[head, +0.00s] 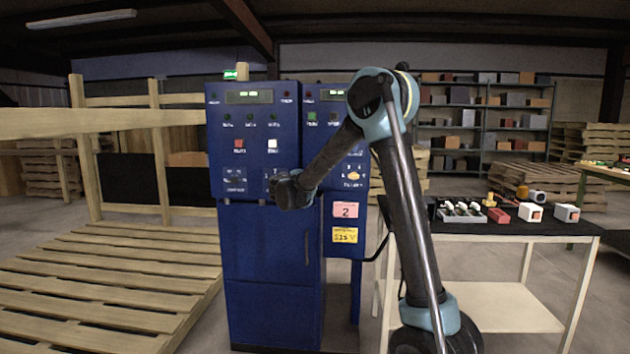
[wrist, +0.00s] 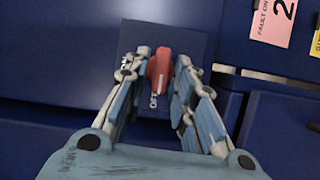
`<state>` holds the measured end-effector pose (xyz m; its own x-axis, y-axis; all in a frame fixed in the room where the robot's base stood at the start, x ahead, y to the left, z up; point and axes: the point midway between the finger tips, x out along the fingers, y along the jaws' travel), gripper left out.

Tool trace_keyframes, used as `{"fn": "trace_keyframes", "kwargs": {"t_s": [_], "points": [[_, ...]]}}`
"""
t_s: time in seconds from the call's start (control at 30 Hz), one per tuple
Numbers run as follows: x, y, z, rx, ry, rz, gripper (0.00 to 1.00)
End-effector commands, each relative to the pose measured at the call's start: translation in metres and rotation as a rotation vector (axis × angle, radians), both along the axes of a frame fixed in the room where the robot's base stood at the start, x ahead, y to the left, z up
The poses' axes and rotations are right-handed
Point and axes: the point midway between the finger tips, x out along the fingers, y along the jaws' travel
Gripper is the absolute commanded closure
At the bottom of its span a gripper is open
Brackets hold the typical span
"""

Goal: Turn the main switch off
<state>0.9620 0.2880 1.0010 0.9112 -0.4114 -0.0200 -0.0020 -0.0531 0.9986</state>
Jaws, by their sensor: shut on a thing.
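The main switch is a red rotary knob (wrist: 160,67) on a dark blue square plate of the cabinet, seen in the wrist view. The knob is elongated and slightly tilted, its lower end close to the OFF lettering on the plate. My gripper (wrist: 162,72) has one finger on each side of the knob and is shut on it. In the head view my gripper (head: 284,190) is at the lower right of the left blue cabinet's panel (head: 254,165) and hides the knob.
A second blue cabinet with pink (head: 345,210) and yellow labels (head: 345,235) stands just right of my gripper. A table (head: 465,230) with small parts is farther right. A wooden pallet (head: 110,285) lies on the left floor, below wooden rails.

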Motion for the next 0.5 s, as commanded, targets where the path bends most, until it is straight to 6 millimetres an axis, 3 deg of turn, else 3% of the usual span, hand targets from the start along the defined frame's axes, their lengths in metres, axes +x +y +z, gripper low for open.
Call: {"fn": "trace_keyframes", "kwargs": {"t_s": [0.5], "points": [[0.0011, -0.0043, -0.0033, -0.066, 0.006, -0.006, 1.0]]}}
